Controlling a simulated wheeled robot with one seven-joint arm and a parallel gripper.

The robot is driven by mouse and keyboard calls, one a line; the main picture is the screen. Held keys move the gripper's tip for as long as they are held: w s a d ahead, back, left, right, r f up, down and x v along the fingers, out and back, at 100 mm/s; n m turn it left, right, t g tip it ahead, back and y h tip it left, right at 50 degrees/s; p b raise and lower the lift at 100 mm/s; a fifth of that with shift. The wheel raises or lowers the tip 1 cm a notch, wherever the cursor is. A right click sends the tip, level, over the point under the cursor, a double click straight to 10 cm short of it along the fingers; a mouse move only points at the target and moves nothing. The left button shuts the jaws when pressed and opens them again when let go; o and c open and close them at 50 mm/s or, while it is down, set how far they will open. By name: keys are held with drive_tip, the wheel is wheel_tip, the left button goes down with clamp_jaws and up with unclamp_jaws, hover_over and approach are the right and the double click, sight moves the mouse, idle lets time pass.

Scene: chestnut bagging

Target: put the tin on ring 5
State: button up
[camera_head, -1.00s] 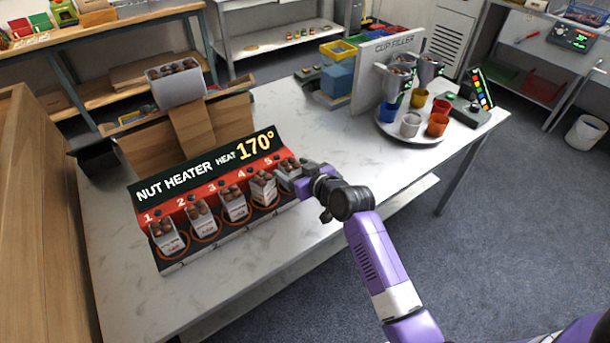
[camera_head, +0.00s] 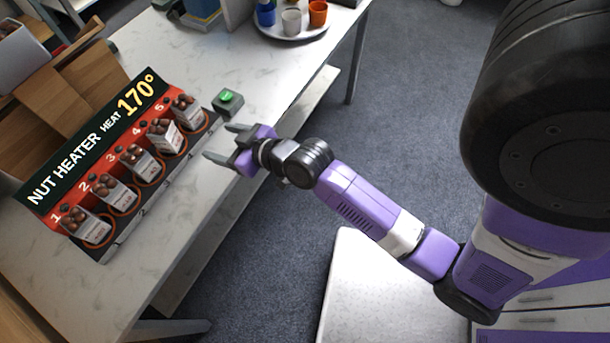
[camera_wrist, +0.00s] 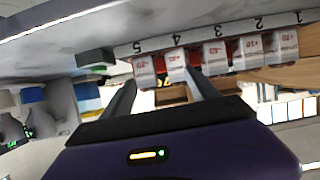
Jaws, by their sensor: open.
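A pale tin of chestnuts (camera_head: 188,113) stands upright at ring 5 (camera_head: 207,119) of the nut heater. Part of the ring's dark rim shows to its right; I cannot tell whether the tin is centred. My gripper (camera_head: 220,141) is open and empty, in front of the heater's ring 5 end and apart from the tin. The wrist view is upside down. There, the tin at 5 (camera_wrist: 144,67) shows beyond my open fingers (camera_wrist: 160,82), with a gap.
Similar filled tins stand at ring 1 (camera_head: 85,226), ring 2 (camera_head: 117,193), ring 3 (camera_head: 142,163) and ring 4 (camera_head: 166,137). A green-button box (camera_head: 228,100) sits just right of the heater. Cups stand on a round tray (camera_head: 290,33) farther back. The table's front edge lies below my gripper.

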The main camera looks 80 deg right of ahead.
drive_tip(key=s+a+r+n+y, duration=0.1)
drive_tip(key=s+a, duration=0.9)
drive_tip(key=s, duration=0.3)
drive_tip(key=s+a+r+n+t+y, duration=0.1)
drive_tip(key=s+a+r+y, duration=0.1)
drive_tip(key=s+a+r, duration=0.5)
drive_tip(key=s+r, duration=0.1)
drive_tip(key=s, duration=0.3)
drive_tip(key=shift+r+n+t+y, duration=0.3)
drive_tip(key=shift+n+t+y, duration=0.1)
